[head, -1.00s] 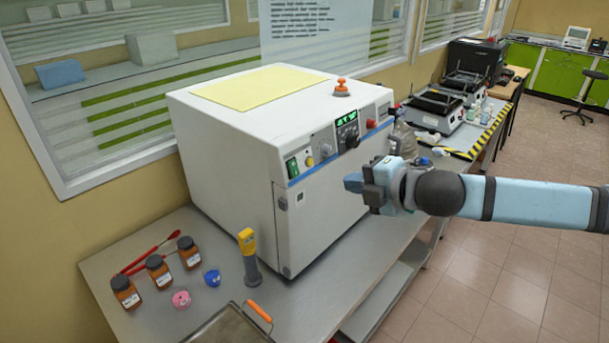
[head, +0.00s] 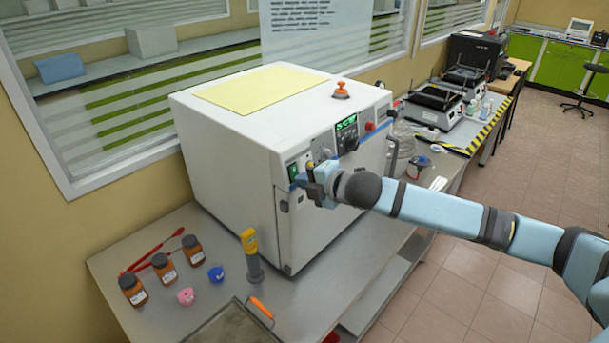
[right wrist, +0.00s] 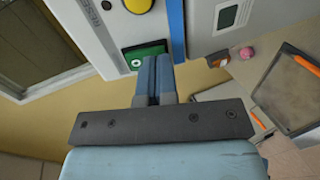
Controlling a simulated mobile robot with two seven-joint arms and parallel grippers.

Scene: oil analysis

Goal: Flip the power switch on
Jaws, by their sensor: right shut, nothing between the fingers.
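The power switch is a green rocker (head: 293,171) at the left end of the front panel of a large white machine (head: 235,150). In the right wrist view the green switch (right wrist: 140,54) sits in a dark surround, partly covered by my fingertips. My right gripper (head: 301,180) is shut and empty, its tips right at the switch's lower right. The fingers (right wrist: 153,62) point at the switch in the wrist view. I cannot tell whether they touch it. My left gripper is not in view.
A yellow round button (right wrist: 138,4) is beside the switch. Below, the bench (head: 130,250) holds brown bottles (head: 163,268), small pink and blue items, a yellow-handled tool (head: 250,250) and a tray (head: 225,328). More devices (head: 437,103) stand at the back right.

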